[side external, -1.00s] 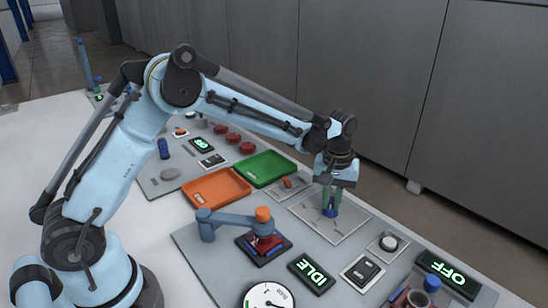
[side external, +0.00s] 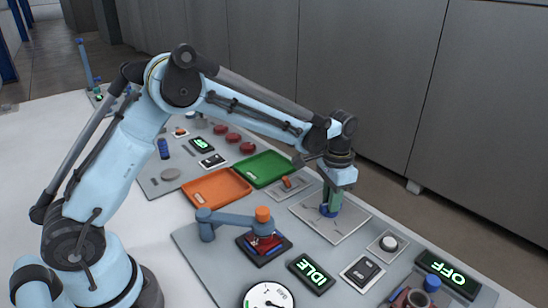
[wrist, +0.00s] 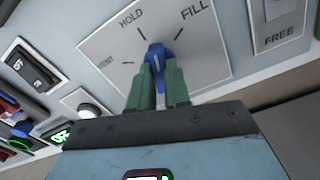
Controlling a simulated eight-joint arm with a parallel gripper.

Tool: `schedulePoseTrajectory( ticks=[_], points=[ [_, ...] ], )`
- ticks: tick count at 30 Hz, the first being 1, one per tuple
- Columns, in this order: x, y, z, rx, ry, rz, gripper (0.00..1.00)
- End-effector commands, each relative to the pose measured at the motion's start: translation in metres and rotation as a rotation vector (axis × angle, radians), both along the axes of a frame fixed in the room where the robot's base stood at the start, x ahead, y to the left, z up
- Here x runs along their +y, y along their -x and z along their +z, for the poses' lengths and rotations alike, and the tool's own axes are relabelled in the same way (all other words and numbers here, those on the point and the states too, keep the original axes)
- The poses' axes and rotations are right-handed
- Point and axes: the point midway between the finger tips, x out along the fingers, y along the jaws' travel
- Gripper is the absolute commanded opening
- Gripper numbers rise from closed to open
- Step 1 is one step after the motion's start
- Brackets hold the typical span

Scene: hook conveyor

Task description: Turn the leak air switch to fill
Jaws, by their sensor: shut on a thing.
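The leak air switch is a blue knob (wrist: 157,60) on a pale square plate (wrist: 110,50) marked HOLD and FILL, with a third label at the left partly blurred. My gripper (wrist: 157,72) has its two green fingers on either side of the knob and is shut on it. The knob's pointed end faces up in the wrist view, seemingly between the HOLD and FILL ticks. In the side external view the blue knob (side external: 328,210) shows at the foot of the green fingers, and the plate (side external: 345,231) lies under it.
A green tray (side external: 290,170) and an orange tray (side external: 246,185) lie left of the plate. A white round button (side external: 389,243), a rocker switch (side external: 363,272) and a display reading IDLE (side external: 312,273) are nearby. A blue lever arm (side external: 232,220) stands in front.

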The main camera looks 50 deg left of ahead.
Motion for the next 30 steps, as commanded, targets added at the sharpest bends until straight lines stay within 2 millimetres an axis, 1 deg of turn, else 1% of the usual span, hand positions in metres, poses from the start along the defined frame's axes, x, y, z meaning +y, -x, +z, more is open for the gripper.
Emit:
schedulePoseTrajectory(
  ticks=[9, 18, 24, 30],
  points=[
    [0.0001, 0.0000, 0.0010, 0.000, 0.000, -0.299, 0.00],
    [0.0000, -0.0001, 0.0010, 0.000, 0.000, -0.540, 0.00],
    [0.0000, -0.0001, 0.0011, 0.000, 0.000, -0.648, 0.00],
    [0.0000, -0.0001, 0.0011, 0.000, 0.000, -0.707, 0.00]
  ],
)
